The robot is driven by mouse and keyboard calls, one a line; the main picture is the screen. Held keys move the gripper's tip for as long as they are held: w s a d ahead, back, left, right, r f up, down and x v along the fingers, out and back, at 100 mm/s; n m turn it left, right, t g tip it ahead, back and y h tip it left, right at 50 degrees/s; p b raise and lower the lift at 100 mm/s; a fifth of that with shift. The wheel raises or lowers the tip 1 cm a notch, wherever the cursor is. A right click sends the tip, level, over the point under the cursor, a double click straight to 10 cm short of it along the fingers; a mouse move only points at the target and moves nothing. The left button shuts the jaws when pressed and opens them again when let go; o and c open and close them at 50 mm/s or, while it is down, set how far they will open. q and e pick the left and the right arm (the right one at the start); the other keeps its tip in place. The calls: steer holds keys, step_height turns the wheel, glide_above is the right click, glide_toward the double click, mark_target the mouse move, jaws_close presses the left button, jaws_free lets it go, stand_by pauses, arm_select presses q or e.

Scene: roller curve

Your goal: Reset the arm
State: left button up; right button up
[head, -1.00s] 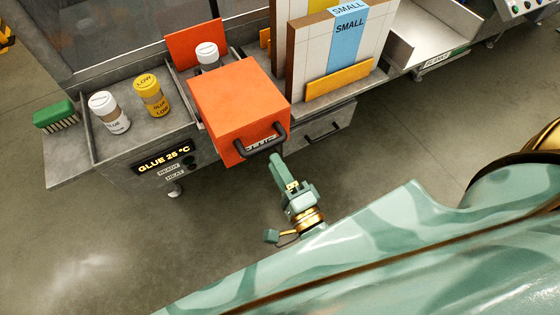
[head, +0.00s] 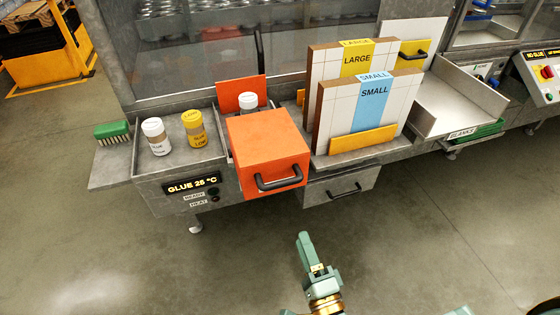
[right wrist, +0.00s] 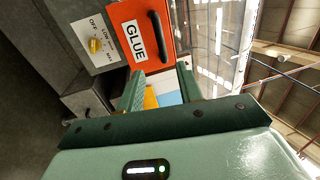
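My right gripper (head: 308,252) is low in the head view, in front of the workbench and over the floor. It is clear of the orange glue box (head: 268,140) and its black handle (head: 280,181). In the right wrist view my right gripper (right wrist: 160,88) has its two fingers well apart with nothing held between them. Beyond them the orange box front shows a GLUE label (right wrist: 135,42). My left gripper is not in view.
A grey drawer (head: 340,188) is under the bench, right of the orange box. White and yellow glue bottles (head: 194,130) and a green brush (head: 111,130) stand left. LARGE and SMALL panels (head: 372,105) stand right. The floor in front is clear.

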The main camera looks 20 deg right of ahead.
steer(key=s+f+n+g+y, duration=0.1)
steer(key=s+f+n+g, duration=0.3)
steer(key=f, duration=0.5)
steer(key=s+f+n+g+y, duration=0.1)
steer(key=s+f+n+g, duration=0.2)
steer(key=f+n, duration=0.5)
steer(key=s+f+n+g+y, duration=0.1)
steer(key=s+f+n+g, duration=0.25)
steer(key=f, duration=0.55)
steer(key=s+d+f+n+g+h, duration=0.1)
steer(key=s+d+f+n+g, duration=0.2)
steer(key=s+f, duration=0.4)
steer(key=s+d+f+n+g+h, duration=0.2)
steer(key=s+d+f+g, duration=0.3)
steer(key=s, duration=0.9)
steer(key=d+f+n, duration=0.1)
steer(key=d+f, duration=0.1)
steer(key=d, duration=0.1)
steer(key=shift+f+g+h, duration=0.25)
steer(key=shift+g+h, duration=0.05)
steer(key=shift+g, duration=0.05)
